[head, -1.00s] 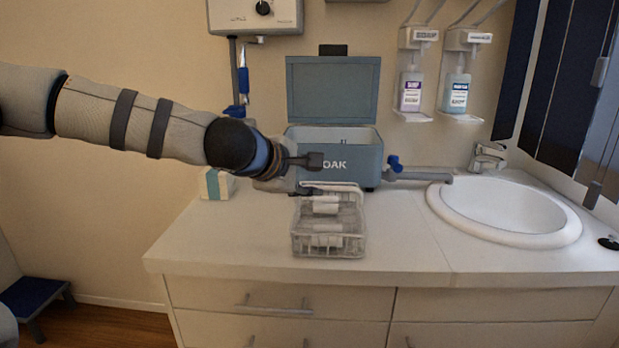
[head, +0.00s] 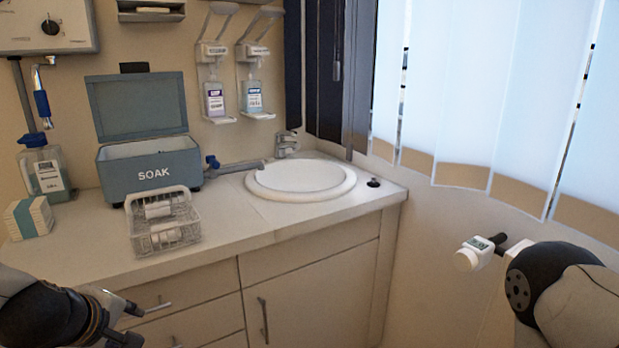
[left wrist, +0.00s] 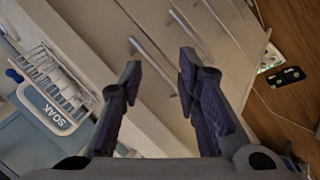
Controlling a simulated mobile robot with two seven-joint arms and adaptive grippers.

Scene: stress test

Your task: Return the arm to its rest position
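My left gripper (head: 128,322) is at the lower left of the head view, in front of the counter's drawer fronts. In the left wrist view its two dark fingers (left wrist: 160,72) stand apart with nothing between them. My right arm (head: 565,295) enters at the lower right of the head view. A dark piece beside it, possibly a finger of my right gripper, is next to a white device with a small display (head: 476,252). The rest of that gripper is hidden, and I cannot tell whether it holds the device.
The counter (head: 225,230) carries an open SOAK box (head: 153,172), a wire basket (head: 188,236) with white items, a blue-and-white box (head: 28,218), a bottle (head: 46,175) and a sink (head: 300,180). Drawer handles (left wrist: 152,60) stick out near my left gripper. Blinds (head: 490,90) hang at right.

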